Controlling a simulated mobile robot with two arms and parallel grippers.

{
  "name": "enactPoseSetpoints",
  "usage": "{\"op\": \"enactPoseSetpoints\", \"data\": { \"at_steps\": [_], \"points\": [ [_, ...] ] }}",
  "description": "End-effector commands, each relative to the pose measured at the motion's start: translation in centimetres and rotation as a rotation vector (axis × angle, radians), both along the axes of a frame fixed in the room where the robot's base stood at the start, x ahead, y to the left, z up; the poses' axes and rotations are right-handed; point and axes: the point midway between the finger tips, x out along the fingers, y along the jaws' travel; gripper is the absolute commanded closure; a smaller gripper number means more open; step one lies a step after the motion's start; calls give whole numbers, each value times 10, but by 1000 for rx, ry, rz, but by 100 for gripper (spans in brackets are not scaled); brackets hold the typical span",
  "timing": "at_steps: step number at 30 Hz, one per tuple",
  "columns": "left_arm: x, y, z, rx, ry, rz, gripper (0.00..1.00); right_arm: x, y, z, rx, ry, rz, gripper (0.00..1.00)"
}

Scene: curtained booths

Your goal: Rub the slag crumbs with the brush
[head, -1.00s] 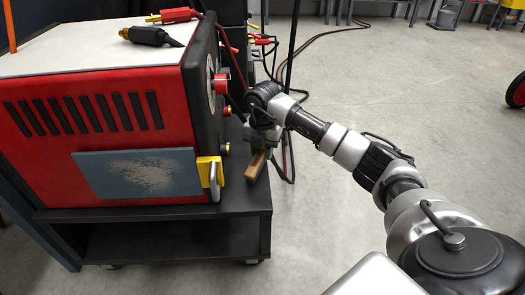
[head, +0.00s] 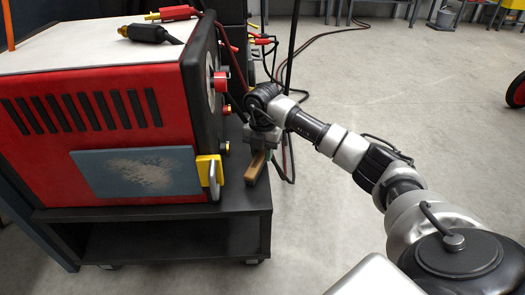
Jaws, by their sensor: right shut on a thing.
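The slag crumbs (head: 143,172) are a pale, speckled patch on a blue-grey panel (head: 93,180) on the side of a red machine (head: 40,170). My right gripper (head: 261,153) is shut on the brush (head: 257,165), whose wooden, tan-brown body sticks out below the fingers. The brush is to the right of the machine, near the cart's right edge, apart from the panel and the crumbs. Its bristles cannot be made out. My left gripper is not in view.
The machine stands on a black cart (head: 170,230) with an open lower shelf. A yellow latch (head: 208,170) juts out at the panel's right. Cables with red and black plugs (head: 150,34) lie on the machine's white top. Dark cables hang behind my right gripper. Open concrete floor (head: 400,90) lies right.

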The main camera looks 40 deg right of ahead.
Motion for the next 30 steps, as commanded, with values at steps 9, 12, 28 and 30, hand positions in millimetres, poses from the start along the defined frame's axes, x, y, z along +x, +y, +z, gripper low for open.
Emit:
{"op": "enactPoseSetpoints", "data": {
  "at_steps": [9,12,28,30],
  "points": [
    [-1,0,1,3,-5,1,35,0,0,-7,1,-1,0,89],
    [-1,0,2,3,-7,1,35,0,0,-9,1,-1,0,89],
    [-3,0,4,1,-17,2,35,3,-1,-16,1,-1,-1,89],
    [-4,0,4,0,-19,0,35,7,-4,-15,0,-1,-3,89]
  ]
}}
